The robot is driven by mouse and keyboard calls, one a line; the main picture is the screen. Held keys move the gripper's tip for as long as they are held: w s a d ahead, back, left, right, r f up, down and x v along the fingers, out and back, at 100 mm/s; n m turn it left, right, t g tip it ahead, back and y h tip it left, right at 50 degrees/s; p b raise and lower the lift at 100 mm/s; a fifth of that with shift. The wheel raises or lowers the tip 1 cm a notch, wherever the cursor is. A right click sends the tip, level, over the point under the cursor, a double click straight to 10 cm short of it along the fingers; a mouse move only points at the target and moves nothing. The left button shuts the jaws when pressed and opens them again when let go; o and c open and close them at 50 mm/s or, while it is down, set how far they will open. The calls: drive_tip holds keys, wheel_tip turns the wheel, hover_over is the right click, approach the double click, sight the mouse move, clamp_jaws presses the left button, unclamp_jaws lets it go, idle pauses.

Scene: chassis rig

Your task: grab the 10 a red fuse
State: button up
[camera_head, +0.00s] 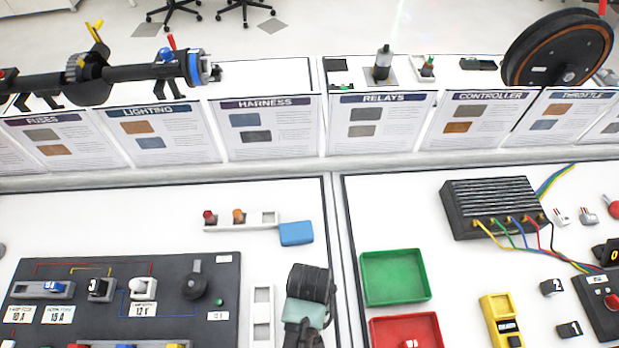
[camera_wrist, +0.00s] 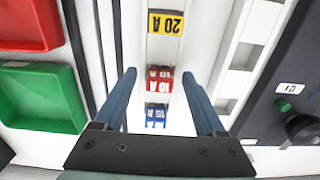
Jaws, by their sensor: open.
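The red 10 A fuse (camera_wrist: 159,73) shows in the wrist view, in a row on a white strip between a yellow 20 A fuse (camera_wrist: 165,23) and a blue 15 A fuse (camera_wrist: 156,116). My gripper (camera_wrist: 158,76) is open and empty, with its blue fingers to the left and right of the red fuse in the picture. I cannot tell how far the fingertips are above it. In the head view my gripper (camera_head: 304,312) is at the bottom middle, and its fingertips and these fuses are hidden.
A green tray (camera_head: 395,277) and a red tray (camera_head: 407,332) lie to the right of my gripper. A white slotted rack (camera_head: 263,317) and a dark fuse panel (camera_head: 120,300) lie to its left. A blue block (camera_head: 296,233) lies beyond it.

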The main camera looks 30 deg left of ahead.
clamp_jaws()
idle(0.3)
